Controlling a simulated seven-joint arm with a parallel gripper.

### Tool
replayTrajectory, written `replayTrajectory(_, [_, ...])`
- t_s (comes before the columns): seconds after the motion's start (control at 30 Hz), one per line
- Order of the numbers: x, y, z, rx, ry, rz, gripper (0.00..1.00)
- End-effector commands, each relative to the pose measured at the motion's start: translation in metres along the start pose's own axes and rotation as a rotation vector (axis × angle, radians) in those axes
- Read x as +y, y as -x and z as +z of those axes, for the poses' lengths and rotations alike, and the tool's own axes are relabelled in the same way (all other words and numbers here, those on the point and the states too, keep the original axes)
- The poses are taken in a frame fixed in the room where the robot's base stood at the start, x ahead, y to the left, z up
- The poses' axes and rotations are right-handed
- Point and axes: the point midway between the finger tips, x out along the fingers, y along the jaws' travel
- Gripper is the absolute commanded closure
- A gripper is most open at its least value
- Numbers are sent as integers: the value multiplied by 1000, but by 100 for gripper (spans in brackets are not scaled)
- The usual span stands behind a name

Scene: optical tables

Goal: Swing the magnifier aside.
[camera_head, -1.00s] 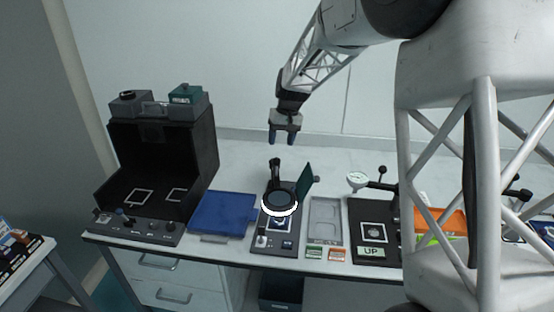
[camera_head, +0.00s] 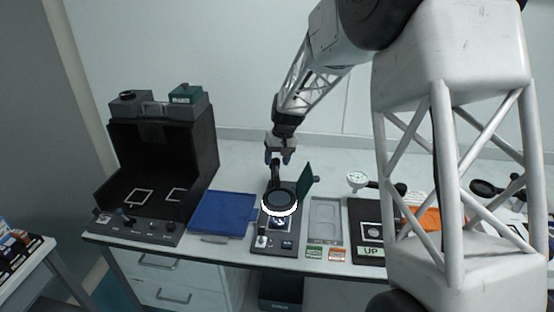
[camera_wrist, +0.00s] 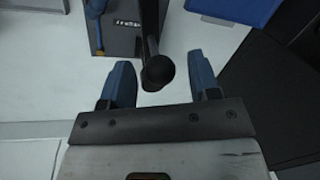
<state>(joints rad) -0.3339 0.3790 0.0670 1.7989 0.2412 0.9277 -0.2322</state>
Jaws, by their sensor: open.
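The magnifier (camera_head: 279,200), a round dark lens with a white ring, sits over a dark base plate (camera_head: 262,244) on the bench, on an upright black arm (camera_head: 275,173) behind it. My gripper (camera_head: 278,160) is open and points down at the top of that arm. In the wrist view a round black knob (camera_wrist: 158,72) lies between and slightly ahead of the two blue fingertips of my gripper (camera_wrist: 163,75). I cannot tell whether the fingers touch it. The lens itself is not visible in the wrist view.
A green panel (camera_head: 305,180) stands upright right of the magnifier. A blue tray (camera_head: 223,212) lies to its left, beside a tall black booth (camera_head: 190,150). A grey tray (camera_head: 325,220) and a dial gauge (camera_head: 357,179) are to the right.

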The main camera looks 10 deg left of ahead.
Motion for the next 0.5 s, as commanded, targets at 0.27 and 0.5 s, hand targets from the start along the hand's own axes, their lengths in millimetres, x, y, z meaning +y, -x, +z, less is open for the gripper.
replayTrajectory(0.27, [0,0,0,0,0,0,45])
replayTrajectory(0.5, [0,0,0,0,0,0,82])
